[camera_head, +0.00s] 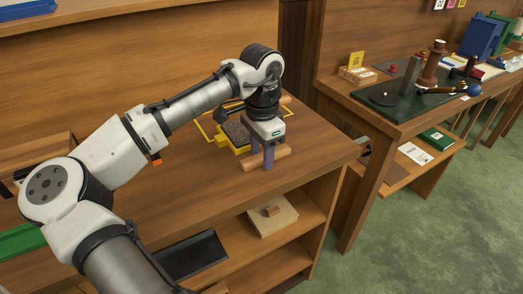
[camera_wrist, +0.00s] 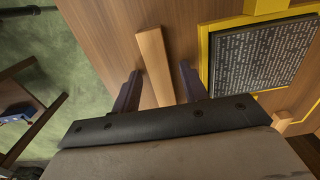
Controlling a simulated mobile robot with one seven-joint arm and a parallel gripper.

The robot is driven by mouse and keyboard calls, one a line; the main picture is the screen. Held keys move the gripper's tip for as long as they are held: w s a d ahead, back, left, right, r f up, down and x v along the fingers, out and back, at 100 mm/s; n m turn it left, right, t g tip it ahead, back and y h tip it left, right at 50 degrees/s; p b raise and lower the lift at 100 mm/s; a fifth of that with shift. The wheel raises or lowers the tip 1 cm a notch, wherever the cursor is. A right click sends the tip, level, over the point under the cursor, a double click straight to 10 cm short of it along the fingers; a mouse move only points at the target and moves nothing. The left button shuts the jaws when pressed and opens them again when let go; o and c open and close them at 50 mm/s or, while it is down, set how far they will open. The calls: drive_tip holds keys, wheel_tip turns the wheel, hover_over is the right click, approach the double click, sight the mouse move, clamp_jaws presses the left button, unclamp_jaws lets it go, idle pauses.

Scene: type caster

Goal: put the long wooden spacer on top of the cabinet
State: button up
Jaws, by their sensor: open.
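The long wooden spacer (camera_head: 281,152) is a light wooden bar lying flat on the cabinet's wooden top (camera_head: 310,150), near its front edge. In the wrist view the spacer (camera_wrist: 152,50) runs up the picture between the two fingers. My gripper (camera_head: 262,162) is low over the top, with its fingers on either side of the bar. In the wrist view my gripper (camera_wrist: 160,75) is open, with a gap beside the bar on both sides. The fingers hide part of the bar in the head view. I cannot tell whether either fingertip touches the cabinet top.
A yellow frame with a dark lettered block (camera_head: 236,133) lies just behind my gripper. Below, a shelf holds a pale pad with a small wooden block (camera_head: 272,211) and a black tray (camera_head: 190,255). A crowded workbench (camera_head: 385,105) stands right, past a gap. The top's right corner is clear.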

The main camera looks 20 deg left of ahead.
sight(261, 156)
wheel_tip(261, 156, up, 12)
drive_tip(key=shift+r, duration=0.15)
idle(0.4)
